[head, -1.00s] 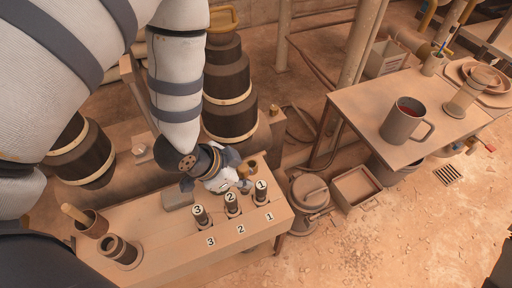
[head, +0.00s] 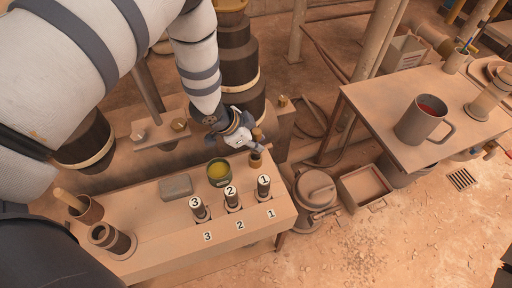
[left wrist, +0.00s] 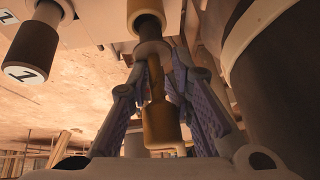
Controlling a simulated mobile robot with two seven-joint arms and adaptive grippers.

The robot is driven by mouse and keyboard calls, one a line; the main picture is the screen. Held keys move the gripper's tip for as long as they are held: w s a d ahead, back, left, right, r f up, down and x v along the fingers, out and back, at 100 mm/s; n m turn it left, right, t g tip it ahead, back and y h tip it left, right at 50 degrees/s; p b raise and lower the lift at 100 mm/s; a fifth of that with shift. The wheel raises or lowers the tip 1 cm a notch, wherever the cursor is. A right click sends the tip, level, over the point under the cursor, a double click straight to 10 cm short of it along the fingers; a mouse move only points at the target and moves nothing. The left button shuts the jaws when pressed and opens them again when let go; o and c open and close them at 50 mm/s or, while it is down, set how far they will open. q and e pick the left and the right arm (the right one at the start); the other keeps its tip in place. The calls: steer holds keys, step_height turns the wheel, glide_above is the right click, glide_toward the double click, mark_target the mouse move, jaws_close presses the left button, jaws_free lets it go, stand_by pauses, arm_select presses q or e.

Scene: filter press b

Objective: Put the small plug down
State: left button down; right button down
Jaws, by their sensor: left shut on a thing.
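My left gripper (head: 252,143) is over the back right part of the bench (head: 165,226). It is shut on the small plug (head: 257,133), a slim brass-and-brown piece. In the left wrist view, the plug (left wrist: 160,122) sits between the two fingers (left wrist: 165,95), with a round collar beyond them. A short brown cylinder (head: 255,160) stands on the bench just under the gripper. I cannot tell whether the plug touches it. My right gripper is not in view.
Dark cylinders numbered 1 (head: 264,187), 2 (head: 232,198) and 3 (head: 199,208) stand in the bench. Behind them are a round tin with yellow contents (head: 219,173) and a grey block (head: 176,187). A table with a mug (head: 424,119) is at right.

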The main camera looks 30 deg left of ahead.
mark_target(253, 152)
arm_select(q)
steer(key=f, duration=0.1)
steer(key=s+f, duration=0.1)
steer(key=shift+s+f, duration=0.25)
steer(key=shift+f, duration=0.15)
steer(key=shift+s, duration=0.15)
steer(key=shift+f, duration=0.1)
steer(key=c, duration=1.5)
jaws_free()
steer(key=shift+d+f, duration=0.1)
steer(key=shift+f, duration=0.15)
steer(key=shift+o, duration=0.3)
steer(key=shift+w+f, duration=0.2)
steer(key=shift+w, duration=0.4)
steer(key=shift+r, duration=0.3)
steer(key=shift+a, duration=0.2)
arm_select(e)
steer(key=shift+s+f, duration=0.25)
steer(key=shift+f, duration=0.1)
arm_select(q)
steer(key=shift+r, duration=0.1)
